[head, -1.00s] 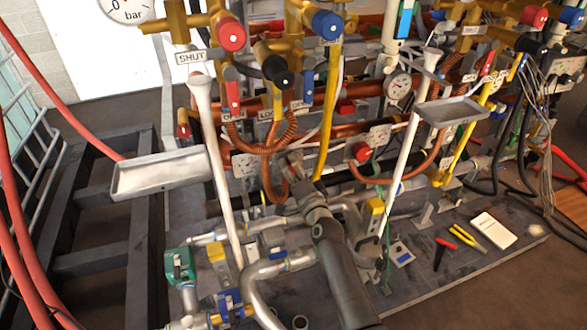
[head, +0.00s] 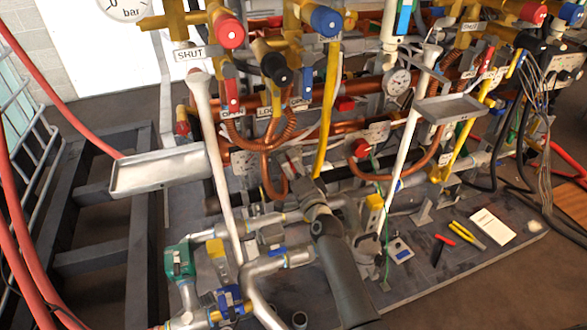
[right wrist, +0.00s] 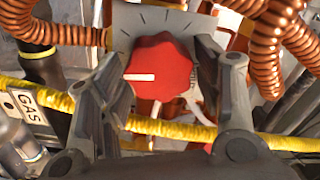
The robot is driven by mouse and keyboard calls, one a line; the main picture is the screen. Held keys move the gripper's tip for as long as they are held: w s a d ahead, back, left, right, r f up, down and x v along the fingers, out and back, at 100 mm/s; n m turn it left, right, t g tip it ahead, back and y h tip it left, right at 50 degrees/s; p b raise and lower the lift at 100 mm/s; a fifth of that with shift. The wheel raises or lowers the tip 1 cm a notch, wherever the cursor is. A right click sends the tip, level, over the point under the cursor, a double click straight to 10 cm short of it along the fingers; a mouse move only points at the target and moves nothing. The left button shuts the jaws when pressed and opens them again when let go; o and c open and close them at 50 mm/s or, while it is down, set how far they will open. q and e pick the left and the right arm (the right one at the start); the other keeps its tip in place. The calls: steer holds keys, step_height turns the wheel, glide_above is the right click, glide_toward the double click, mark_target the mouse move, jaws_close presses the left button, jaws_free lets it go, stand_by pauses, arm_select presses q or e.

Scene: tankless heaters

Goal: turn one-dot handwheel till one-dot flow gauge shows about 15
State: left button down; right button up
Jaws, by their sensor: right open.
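In the right wrist view a red lobed knob (right wrist: 160,68) with a white pointer bar aimed left sits on a grey plate (right wrist: 128,22) with dark tick marks. My right gripper (right wrist: 163,78) is open, its fingers on either side of the knob; I cannot tell whether they touch it. In the head view my right gripper (head: 293,172) is low among the copper pipes, and its arm hides part of the rig. A round white dial gauge (head: 398,82) stands right of centre; its reading is too small to tell. No dot markings are legible. My left gripper is not in view.
A yellow pipe (right wrist: 170,129) crosses below the knob, and coiled copper pipes (right wrist: 262,45) crowd its right. Another red knob (head: 361,148) is right of my gripper. Two metal trays (head: 165,174) (head: 452,108) jut out. Pliers (head: 467,236) lie on the base plate.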

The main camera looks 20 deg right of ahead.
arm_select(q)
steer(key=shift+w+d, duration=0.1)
arm_select(e)
steer(key=shift+s, duration=0.1)
steer(key=s, duration=1.1)
steer(key=shift+s+d, duration=0.2)
steer(key=shift+s, duration=0.2)
